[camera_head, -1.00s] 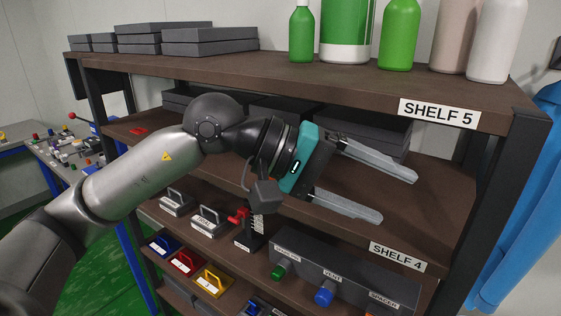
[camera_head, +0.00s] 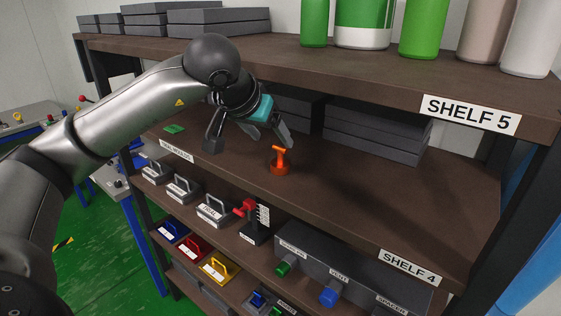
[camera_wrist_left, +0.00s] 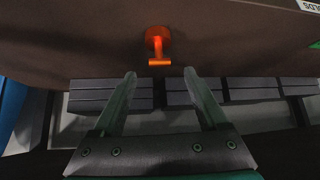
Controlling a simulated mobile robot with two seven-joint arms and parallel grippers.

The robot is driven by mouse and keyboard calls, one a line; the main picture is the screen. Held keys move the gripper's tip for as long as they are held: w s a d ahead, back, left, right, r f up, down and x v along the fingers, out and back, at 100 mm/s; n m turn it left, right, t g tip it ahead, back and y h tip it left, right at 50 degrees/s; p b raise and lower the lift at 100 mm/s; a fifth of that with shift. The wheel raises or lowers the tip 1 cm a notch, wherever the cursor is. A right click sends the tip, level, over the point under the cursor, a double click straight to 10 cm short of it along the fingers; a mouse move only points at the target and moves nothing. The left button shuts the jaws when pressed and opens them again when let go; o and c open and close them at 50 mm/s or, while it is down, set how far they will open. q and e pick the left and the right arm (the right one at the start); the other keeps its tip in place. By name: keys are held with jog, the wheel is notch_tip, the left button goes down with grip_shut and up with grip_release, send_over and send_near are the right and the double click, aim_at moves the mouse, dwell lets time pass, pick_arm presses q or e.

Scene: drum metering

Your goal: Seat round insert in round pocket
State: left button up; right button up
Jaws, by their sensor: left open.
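An orange round piece with a T-shaped handle, which looks like the round insert (camera_head: 279,167), stands upright on shelf 4. It also shows in the left wrist view (camera_wrist_left: 156,40), just beyond the fingertips and roughly centred between them. My left gripper (camera_head: 250,140) is open and empty, above the shelf, behind and to the left of the orange piece in the head view and apart from it. I cannot make out a round pocket; whether one lies under the orange piece is not visible. My right gripper is not in view.
Dark flat boxes (camera_head: 375,140) line the back of shelf 4. A small green patch (camera_head: 174,128) lies at its left. Grey handled blocks (camera_head: 215,210), a red-and-black fixture (camera_head: 257,220) and a grey panel with knobs (camera_head: 345,272) stand below. Shelf 4's right front is clear.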

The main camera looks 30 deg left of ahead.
aim_at(279, 147)
pick_arm(q)
jog(key=shift+p+x, duration=0.5)
jog(key=shift+x, duration=3.1)
jog(key=shift+c, duration=0.3)
jog(key=shift+r, duration=0.1)
grip_shut()
